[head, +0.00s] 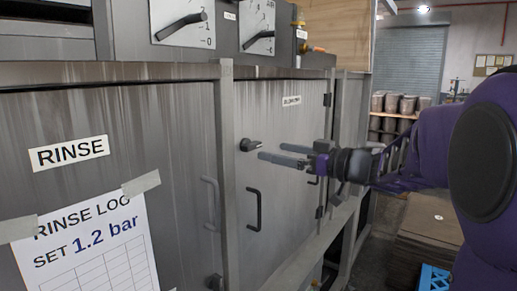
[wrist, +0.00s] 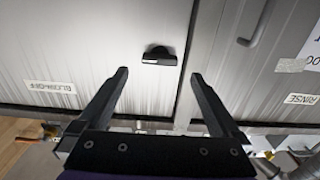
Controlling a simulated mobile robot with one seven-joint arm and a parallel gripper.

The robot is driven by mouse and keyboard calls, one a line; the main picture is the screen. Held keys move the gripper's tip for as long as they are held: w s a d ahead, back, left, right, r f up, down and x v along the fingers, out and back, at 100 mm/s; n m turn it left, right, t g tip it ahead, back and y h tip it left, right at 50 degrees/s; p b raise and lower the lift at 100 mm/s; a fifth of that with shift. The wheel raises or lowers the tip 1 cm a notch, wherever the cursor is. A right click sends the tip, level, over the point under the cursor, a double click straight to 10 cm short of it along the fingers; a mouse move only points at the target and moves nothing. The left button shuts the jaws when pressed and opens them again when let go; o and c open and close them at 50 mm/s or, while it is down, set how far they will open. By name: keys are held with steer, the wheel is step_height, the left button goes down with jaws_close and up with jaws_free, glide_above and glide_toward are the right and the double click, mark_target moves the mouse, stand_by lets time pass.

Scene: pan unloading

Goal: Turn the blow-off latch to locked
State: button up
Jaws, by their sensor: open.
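The blow-off latch (head: 247,145) is a small dark turn handle on the grey door (head: 280,200) under the blow-off label (head: 291,101). Its lever points roughly sideways in the head view. The latch also shows in the wrist view (wrist: 160,55), just beyond and between my fingertips. My gripper (head: 270,151) is open and empty, with its two fingers pointing at the door close to the latch. In the wrist view my gripper (wrist: 160,73) has a finger on each side of the latch, apart from it.
A dark door handle (head: 254,209) stands out below the latch. The rinse door (head: 110,125) is to the left, past a vertical frame post (head: 226,170). A taped rinse log sheet (head: 98,240) hangs there. Dial levers (head: 182,25) sit above. Shelves with bins (head: 402,104) stand behind at right.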

mark_target(255, 147)
steer(key=x, duration=0.6)
steer(key=c, duration=1.3)
